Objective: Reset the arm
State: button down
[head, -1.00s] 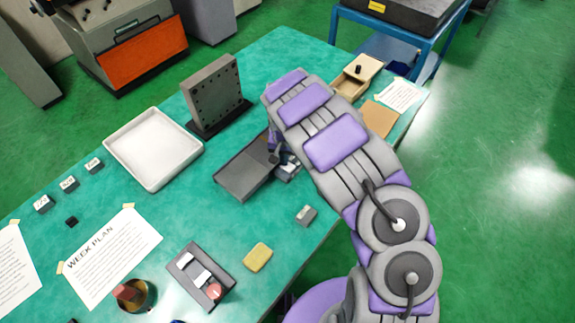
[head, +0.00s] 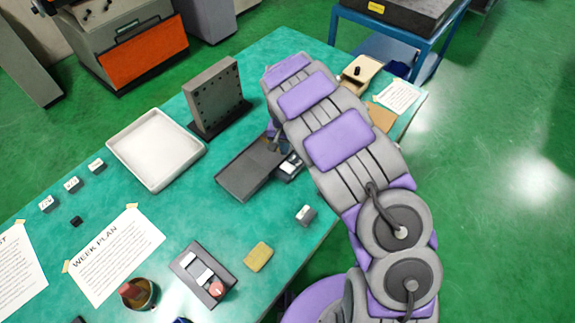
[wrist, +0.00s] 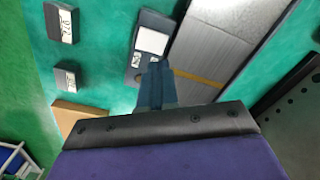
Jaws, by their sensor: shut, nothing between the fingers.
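My arm, grey with purple pads, reaches from the lower right over the green table (head: 110,180) in the head view. My gripper is mostly hidden behind the arm there; only a small dark and blue part of it (head: 272,137) shows. In the wrist view the blue-grey fingertips of my gripper (wrist: 157,88) are together, with nothing between them. They appear over the lower edge of a dark device with a white panel (wrist: 152,42), beside a grey metal plate (wrist: 215,50). I cannot tell the height of the fingers above them.
A white tray (head: 113,145) and an upright drilled plate (head: 215,95) stand left of the arm. A small grey block (head: 305,215), yellow pad (head: 258,256) and dark switch box (head: 190,258) lie nearer. A wooden box (head: 362,72) is at the far right corner.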

dwell(0.5)
jog(key=s+d+r+m+h, duration=0.1)
jog(key=s+d+r, duration=0.55)
jog(key=r, duration=0.25)
jog(key=s+d+r, duration=0.6)
jog(key=d+r, duration=0.2)
jog(key=r, duration=0.1)
jog(key=s+d+r+n+g, duration=0.1)
jog(key=s+r, duration=0.1)
jog(key=s, duration=1.1)
jog(key=s+d+r+n+y, duration=0.1)
jog(key=s+r, duration=0.2)
jog(key=s, duration=1.1)
jog(key=shift+s+r+n+g, duration=0.2)
jog(key=shift+n+g, duration=0.1)
jog(key=shift+g, duration=0.1)
jog(key=shift+w+a, duration=0.15)
